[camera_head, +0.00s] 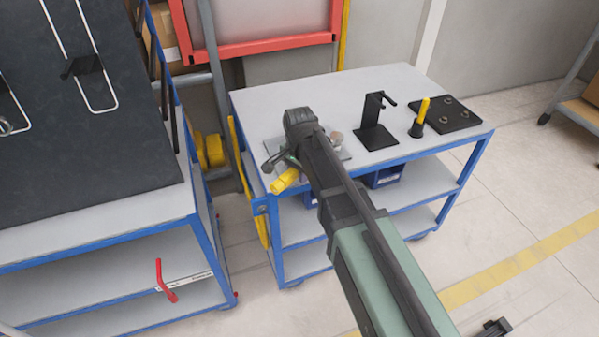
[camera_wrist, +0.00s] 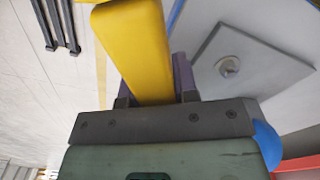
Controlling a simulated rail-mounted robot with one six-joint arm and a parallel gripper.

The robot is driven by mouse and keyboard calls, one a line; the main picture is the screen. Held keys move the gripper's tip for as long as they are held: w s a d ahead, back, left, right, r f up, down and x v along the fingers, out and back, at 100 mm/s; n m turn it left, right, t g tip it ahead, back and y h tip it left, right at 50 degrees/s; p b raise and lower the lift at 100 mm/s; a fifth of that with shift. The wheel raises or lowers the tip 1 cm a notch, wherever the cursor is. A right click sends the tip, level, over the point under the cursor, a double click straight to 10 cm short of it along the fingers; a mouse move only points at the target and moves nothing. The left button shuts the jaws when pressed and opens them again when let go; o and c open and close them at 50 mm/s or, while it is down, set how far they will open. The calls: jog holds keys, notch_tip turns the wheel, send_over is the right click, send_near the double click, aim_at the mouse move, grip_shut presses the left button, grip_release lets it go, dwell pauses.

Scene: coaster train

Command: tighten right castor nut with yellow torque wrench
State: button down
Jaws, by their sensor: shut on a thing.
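The yellow torque wrench (camera_wrist: 135,45) fills the middle of the wrist view, its yellow handle between the two fingers of my gripper (camera_wrist: 155,85). In the head view its yellow end (camera_head: 285,181) shows at the cart's near left corner, beside my gripper (camera_head: 293,168). My gripper is shut on it. The wrench's working end is hidden or out of frame. A grey plate with a small round metal nut or bolt (camera_wrist: 228,67) lies right of the wrench in the wrist view, apart from it. In the head view a round part (camera_head: 336,136) shows beside my arm. I cannot tell which castor nut this is.
The blue-framed cart (camera_head: 270,100) also carries an empty black stand (camera_head: 376,136), a yellow-handled tool (camera_head: 424,108) in a black holder, and a black mat (camera_head: 440,122) with several rings. A dark tool board (camera_head: 75,120) stands left. The cart top's back is clear.

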jog(key=shift+f+b, duration=0.75)
jog(key=shift+f, duration=0.1)
dwell(0.7)
jog(key=shift+w+a+m, duration=1.2)
jog(key=shift+w+a, duration=0.05)
jog(key=shift+w, duration=0.1)
dwell(1.5)
jog(key=shift+r, duration=0.1)
jog(key=shift+r+p, duration=2.25)
jog(key=shift+p, duration=0.05)
